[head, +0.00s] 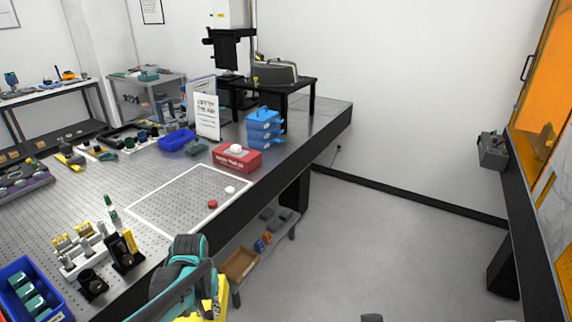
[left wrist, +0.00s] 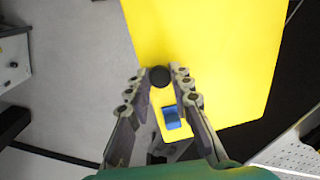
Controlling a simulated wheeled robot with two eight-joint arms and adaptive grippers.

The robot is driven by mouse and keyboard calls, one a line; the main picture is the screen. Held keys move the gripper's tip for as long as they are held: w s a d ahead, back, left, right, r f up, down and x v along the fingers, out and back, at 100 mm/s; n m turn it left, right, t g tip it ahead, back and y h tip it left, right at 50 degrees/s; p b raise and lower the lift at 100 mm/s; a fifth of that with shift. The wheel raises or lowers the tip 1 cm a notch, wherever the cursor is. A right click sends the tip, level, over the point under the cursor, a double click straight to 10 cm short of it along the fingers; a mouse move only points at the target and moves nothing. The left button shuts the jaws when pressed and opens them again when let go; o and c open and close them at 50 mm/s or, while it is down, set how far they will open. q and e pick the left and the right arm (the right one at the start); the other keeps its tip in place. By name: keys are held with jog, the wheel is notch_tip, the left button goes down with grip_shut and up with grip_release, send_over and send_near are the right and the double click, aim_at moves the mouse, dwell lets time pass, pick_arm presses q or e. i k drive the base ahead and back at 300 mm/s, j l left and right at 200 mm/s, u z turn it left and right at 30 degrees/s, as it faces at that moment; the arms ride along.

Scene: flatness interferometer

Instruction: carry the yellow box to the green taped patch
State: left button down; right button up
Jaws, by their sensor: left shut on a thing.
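The yellow box (left wrist: 215,60) fills much of the upper middle of the left wrist view, with a black round knob and a small blue part showing between the fingers. My left gripper (left wrist: 163,95) is shut on it; the exact contact is hard to make out. In the head view, parts of the yellow box (head: 220,298) show at the bottom, beside and behind my teal left arm, in front of the table's near edge. Most of it is hidden there or cut off. I see no green taped patch in either view. My right gripper is not in view.
The perforated table (head: 110,195) bears a white outlined rectangle (head: 150,190), a red box (head: 237,158), blue stacked cases (head: 264,128) and a blue bin (head: 30,290). A wooden tray (head: 240,264) sits on the shelf below.

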aim_at(321, 105)
jog(key=i+l+z, duration=0.6)
jog(key=i+z, duration=0.6)
jog(key=i, duration=2.55)
jog(key=i+l+u, duration=0.2)
jog(key=i, duration=0.25)
jog(key=i+l+u, duration=0.1)
jog(key=i+u, duration=0.15)
jog(key=i, duration=0.25)
jog(key=i+l+u, duration=0.2)
jog(key=i, duration=0.2)
